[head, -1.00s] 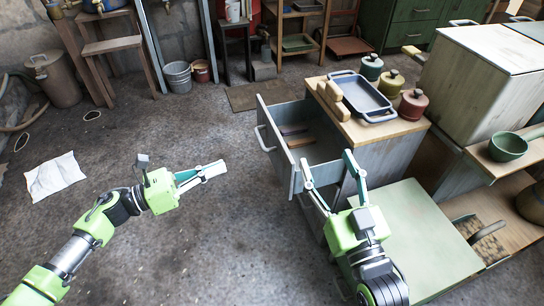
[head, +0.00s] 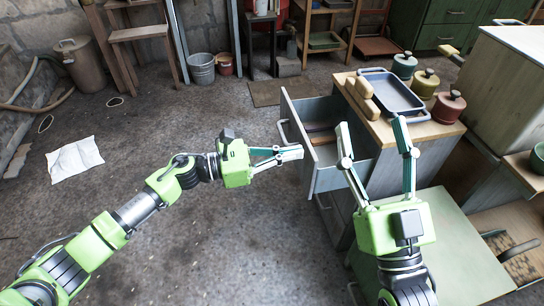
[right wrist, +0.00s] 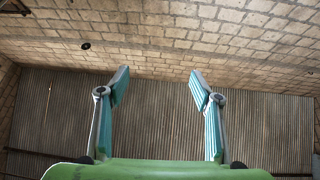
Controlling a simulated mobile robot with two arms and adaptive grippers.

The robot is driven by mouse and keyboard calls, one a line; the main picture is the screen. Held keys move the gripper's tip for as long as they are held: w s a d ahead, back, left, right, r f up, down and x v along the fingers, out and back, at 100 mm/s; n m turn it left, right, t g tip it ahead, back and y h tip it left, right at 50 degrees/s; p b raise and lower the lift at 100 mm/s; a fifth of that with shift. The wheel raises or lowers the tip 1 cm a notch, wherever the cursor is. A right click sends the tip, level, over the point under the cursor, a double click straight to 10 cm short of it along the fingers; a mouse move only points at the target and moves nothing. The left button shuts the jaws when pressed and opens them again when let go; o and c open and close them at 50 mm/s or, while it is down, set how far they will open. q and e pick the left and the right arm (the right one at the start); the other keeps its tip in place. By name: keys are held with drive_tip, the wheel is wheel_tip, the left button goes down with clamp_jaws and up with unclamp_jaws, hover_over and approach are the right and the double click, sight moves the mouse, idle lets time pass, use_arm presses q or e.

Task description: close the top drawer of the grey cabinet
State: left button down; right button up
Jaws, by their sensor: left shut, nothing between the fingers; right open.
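The grey cabinet (head: 429,153) stands right of centre in the head view, under a wooden top. Its top drawer (head: 298,130) is pulled out to the left, with a handle on its front and a few brownish items inside. My left gripper (head: 301,152) is shut and empty, its tips overlapping the drawer front near the handle. I cannot tell whether they touch it. My right gripper (head: 371,125) is open and empty, its fingers pointing up in front of the drawer's near side and cabinet.
A blue-grey tray (head: 392,95), bread-like pieces (head: 361,96) and several lidded pots (head: 448,107) stand on the cabinet top. A pale green surface (head: 455,245) lies at the near right.

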use_arm(q)
drive_tip(key=shift+w+d, duration=0.2)
drive_tip(key=shift+d, duration=0.45)
use_arm(e)
drive_tip(key=shift+s+r, duration=0.25)
drive_tip(key=shift+r, duration=0.1)
